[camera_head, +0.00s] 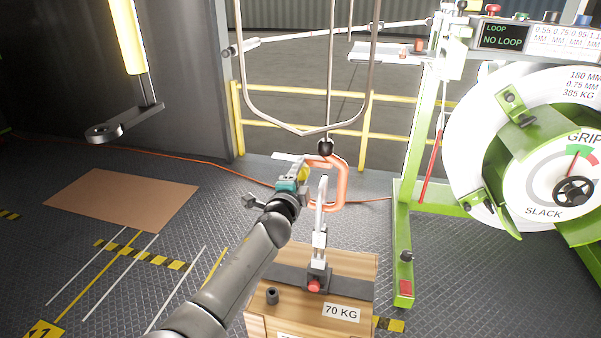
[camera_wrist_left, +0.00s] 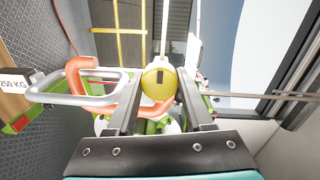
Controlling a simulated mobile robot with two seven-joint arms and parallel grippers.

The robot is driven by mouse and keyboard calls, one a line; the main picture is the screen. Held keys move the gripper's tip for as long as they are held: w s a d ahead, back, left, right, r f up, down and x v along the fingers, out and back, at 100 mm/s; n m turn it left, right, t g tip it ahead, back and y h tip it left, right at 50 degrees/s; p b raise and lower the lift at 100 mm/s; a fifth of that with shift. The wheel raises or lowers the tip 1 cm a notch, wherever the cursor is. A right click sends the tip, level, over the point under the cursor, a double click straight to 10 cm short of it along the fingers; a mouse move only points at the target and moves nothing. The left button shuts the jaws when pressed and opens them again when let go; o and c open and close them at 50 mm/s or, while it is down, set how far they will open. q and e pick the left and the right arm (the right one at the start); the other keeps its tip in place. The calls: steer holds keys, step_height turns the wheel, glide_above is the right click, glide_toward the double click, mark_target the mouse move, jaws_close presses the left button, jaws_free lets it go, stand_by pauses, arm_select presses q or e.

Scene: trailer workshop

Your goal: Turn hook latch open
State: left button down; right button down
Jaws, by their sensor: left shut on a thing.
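The orange hook (camera_head: 341,185) hangs below a black ball (camera_head: 325,147) under the V-shaped metal rods. A yellow rounded piece, which looks like the latch (camera_head: 303,173), shows at its left side. My left gripper (camera_head: 299,174) reaches the hook from the left, with its fingers around this piece. In the left wrist view, the yellow latch (camera_wrist_left: 159,84) sits between the two fingers, and the orange hook (camera_wrist_left: 78,75) passes behind them. A grey metal link (camera_head: 321,193) runs up from the crate into the hook. The latch's exact angle is hard to tell. My right gripper is not in view.
A wooden crate (camera_head: 345,262) labelled 70 KG stands below the hook. A green stand (camera_head: 402,225) with a large white dial (camera_head: 487,115) is at right. A yellow railing (camera_head: 265,140) runs behind. A brown mat (camera_head: 120,202) lies on the floor at left.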

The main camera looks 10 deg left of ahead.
arm_select(q)
steer(key=shift+f+m, duration=0.15)
steer(key=shift+m, duration=0.35)
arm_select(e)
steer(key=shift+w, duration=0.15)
arm_select(q)
steer(key=shift+c, duration=1.6)
jaws_free()
steer(key=shift+s, duration=0.1)
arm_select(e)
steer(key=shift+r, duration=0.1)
arm_select(q)
steer(key=shift+s, duration=0.2)
steer(key=s+p, duration=0.5)
steer(key=s, duration=0.9)
steer(key=shift+s+a+r, duration=0.25)
steer(key=shift+s+r, duration=0.05)
steer(key=shift+r, duration=0.1)
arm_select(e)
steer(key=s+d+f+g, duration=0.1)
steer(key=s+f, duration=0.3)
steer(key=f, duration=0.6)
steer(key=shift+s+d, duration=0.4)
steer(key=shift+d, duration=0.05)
